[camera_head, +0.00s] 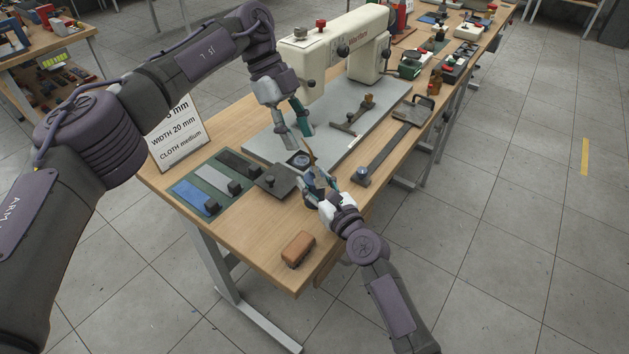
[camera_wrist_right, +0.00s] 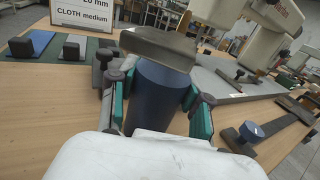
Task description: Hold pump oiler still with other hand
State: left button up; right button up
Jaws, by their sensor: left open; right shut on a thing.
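The pump oiler (camera_head: 312,178) has a blue body and a thin brownish spout that points up. In the right wrist view its blue body (camera_wrist_right: 158,92) fills the middle, under a wide grey metal top. My right gripper (camera_head: 319,184) is shut on this body near the table's front edge; its green-padded fingers (camera_wrist_right: 158,108) lie on both sides of it. My left gripper (camera_head: 295,128) is open and empty, pointing down over the grey machine bed, above and slightly left of the oiler. Whether the oiler's base touches the table is hidden.
A white sewing machine (camera_head: 345,45) stands on its grey bed (camera_head: 375,100) behind. A brown block (camera_head: 298,249) lies at the front. A blue knob (camera_head: 361,175) is at right.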

pick_arm(q)
grip_shut()
dwell(1.2)
